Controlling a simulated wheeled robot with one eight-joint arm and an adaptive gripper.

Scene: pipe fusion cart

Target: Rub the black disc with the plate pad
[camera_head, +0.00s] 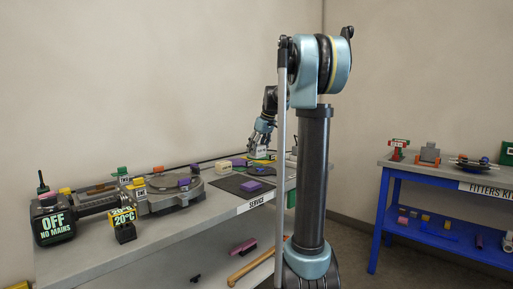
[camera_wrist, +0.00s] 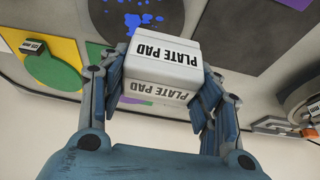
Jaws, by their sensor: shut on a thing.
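My gripper (camera_wrist: 160,85) is shut on the plate pad (camera_wrist: 163,65), a white block lettered PLATE PAD, with fingers on both sides. In the head view my gripper (camera_head: 261,142) holds the pad (camera_head: 260,153) at the back of the service bench, over or near a yellow patch. The black disc (camera_wrist: 112,22) shows at the top of the wrist view with blue specks on it; the pad hides part of it. In the head view the disc (camera_head: 262,170) lies just in front of the pad. I cannot tell whether the pad touches the bench.
A yellow square with a green disc (camera_wrist: 54,68) lies beside the black disc. A dark mat (camera_head: 232,185) bears a purple block (camera_head: 251,186). A cream block (camera_head: 223,166) stands left of the pad. A round grey machine (camera_head: 165,198) fills the bench's left. A blue-framed fitters' table (camera_head: 440,185) stands right.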

